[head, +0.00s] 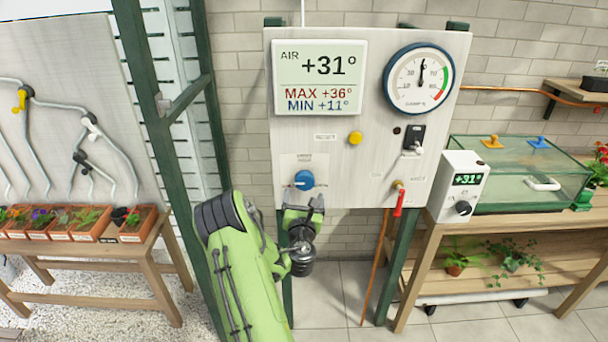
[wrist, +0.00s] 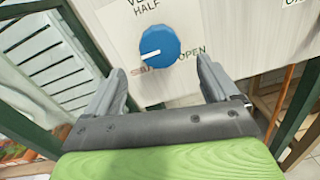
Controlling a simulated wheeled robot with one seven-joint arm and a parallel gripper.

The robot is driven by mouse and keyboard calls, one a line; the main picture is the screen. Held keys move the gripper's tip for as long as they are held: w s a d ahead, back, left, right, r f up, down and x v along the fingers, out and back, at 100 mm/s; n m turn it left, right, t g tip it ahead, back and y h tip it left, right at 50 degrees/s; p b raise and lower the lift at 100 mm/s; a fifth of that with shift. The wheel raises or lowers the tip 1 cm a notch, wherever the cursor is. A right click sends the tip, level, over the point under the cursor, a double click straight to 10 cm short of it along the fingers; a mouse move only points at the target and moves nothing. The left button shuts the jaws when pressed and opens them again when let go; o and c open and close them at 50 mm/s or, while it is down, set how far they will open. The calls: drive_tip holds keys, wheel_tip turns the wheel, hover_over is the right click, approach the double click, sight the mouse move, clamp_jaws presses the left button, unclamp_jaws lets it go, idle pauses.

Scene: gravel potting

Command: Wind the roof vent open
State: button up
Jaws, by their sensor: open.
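A round blue knob (head: 304,179) sits low on the left of the pale control panel. In the wrist view, the blue knob (wrist: 162,42) has a white pointer mark towards its lower left, on the SHUT side. The lettering reads HALF above it, SHUT at lower left in red and OPEN at lower right. My gripper (head: 303,207) is just below and in front of the knob. In the wrist view, my gripper (wrist: 160,80) has its two fingers spread wide, with nothing between them, and the knob beyond their tips. The roof vent itself cannot be made out.
A thermostat box (head: 461,187) and glass case (head: 520,175) stand right. A green post (head: 165,130) rises left.

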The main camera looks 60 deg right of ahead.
sight(304, 185)
drive_tip(key=p+x, duration=0.5)
drive_tip(key=shift+d+r, duration=0.15)
drive_tip(key=shift+d, duration=0.1)
drive_tip(key=shift+w+d, duration=0.2)
drive_tip(key=shift+c, duration=0.2)
drive_tip(key=c, duration=1)
